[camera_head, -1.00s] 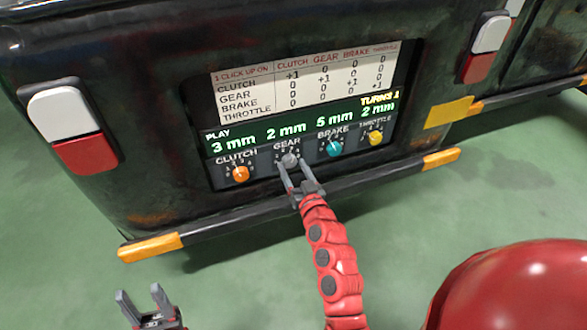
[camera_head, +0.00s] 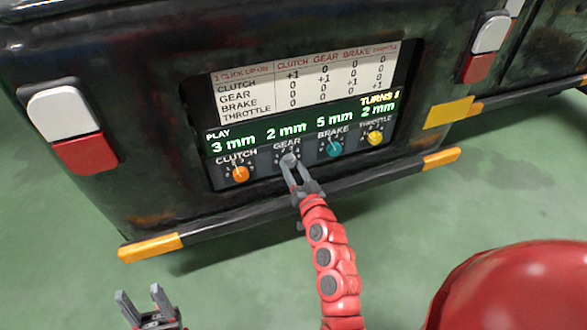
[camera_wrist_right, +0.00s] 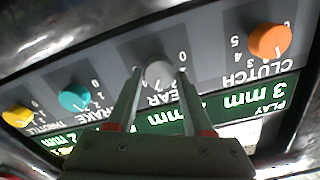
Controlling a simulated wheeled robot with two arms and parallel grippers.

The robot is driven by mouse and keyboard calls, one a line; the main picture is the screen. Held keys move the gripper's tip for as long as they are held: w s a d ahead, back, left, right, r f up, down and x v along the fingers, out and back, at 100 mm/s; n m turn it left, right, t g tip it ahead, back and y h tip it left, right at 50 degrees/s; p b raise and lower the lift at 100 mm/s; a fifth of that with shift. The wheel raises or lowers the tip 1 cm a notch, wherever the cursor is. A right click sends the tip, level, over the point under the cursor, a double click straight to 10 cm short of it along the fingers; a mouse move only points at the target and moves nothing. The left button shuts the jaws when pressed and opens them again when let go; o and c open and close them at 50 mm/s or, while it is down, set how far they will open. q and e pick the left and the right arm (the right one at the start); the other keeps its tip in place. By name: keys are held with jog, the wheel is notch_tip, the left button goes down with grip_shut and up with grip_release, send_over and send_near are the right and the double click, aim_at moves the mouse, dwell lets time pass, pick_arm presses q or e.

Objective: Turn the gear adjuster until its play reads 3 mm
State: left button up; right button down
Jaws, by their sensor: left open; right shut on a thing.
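The grey gear adjuster (camera_head: 289,159) is a knob on the panel, between the orange clutch knob (camera_head: 240,174) and the teal brake knob (camera_head: 335,149). My right gripper (camera_head: 294,172) is shut on the gear knob. The right wrist view shows the gear knob (camera_wrist_right: 159,73) between my fingertips. The play display (camera_head: 300,131) reads clutch 3 mm, gear 2 mm, brake 5 mm, throttle 2 mm. "TURNS" shows at its right, its number hard to read. My left gripper (camera_head: 140,296) is open and empty at the lower left, away from the panel.
A white chart (camera_head: 305,85) above the display lists one click up on each knob. The yellow throttle knob (camera_head: 375,138) is at the panel's right. A dark bumper bar (camera_head: 330,187) with orange ends runs below the panel. Green floor (camera_head: 230,290) lies clear in front.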

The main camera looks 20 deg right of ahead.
jog(key=m, duration=0.4)
jog(key=shift+m, duration=0.4)
jog(key=shift+f, duration=0.1)
jog(key=shift+c, duration=1.5)
grip_release()
